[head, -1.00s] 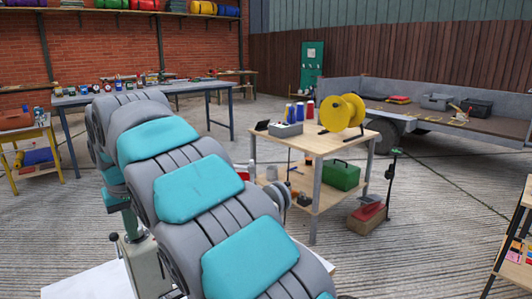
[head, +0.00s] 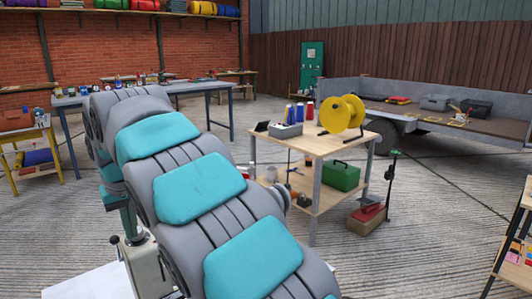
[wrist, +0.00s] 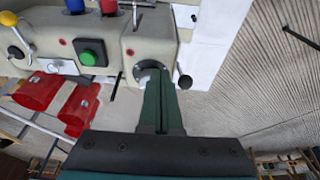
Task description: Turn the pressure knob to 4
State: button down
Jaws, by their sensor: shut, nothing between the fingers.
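A cream machine (wrist: 110,38) fills the upper left of the wrist view; part of it also shows at lower left in the head view (head: 146,266). A round grey-and-white knob (wrist: 142,68) is on its right-hand block, partly hidden by my gripper. I cannot read any numbers or pointer on it, so its setting is unclear. My gripper (wrist: 160,78) has its two green fingers together and empty, tips at the right side of this knob. Whether they touch it I cannot tell. In the head view my gripper (head: 131,230) reaches down at the machine.
A black ball-ended lever (wrist: 184,81) sticks out just right of my fingers. A wooden table (head: 325,145) stands to the right; open concrete lies between.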

notch_tip(320, 180, up, 4)
jog(key=shift+r+p, duration=0.15)
jog(key=shift+p, duration=0.55)
jog(key=s+d+f+m+g+h, duration=0.1)
jog(key=s+d+f+m, duration=0.1)
jog(key=d, duration=1.2)
jog(key=s+d+f+m+h, duration=0.1)
jog(key=s+d+f+m, duration=0.15)
jog(key=d, duration=1.15)
jog(key=s+d+f+m+g, duration=0.1)
jog(key=s+d+f, duration=0.3)
jog(key=s, duration=0.4)
jog(key=s+d+f+m+g, duration=0.1)
jog(key=s+d+f, duration=0.3)
jog(key=s+d, duration=0.3)
jog(key=s+d+f+m+g, duration=0.1)
jog(key=s+d+f, duration=0.4)
jog(key=s, duration=0.5)
jog(key=shift+s+d, duration=0.2)
jog(key=shift+s, duration=0.2)
jog(key=shift+m, duration=0.25)
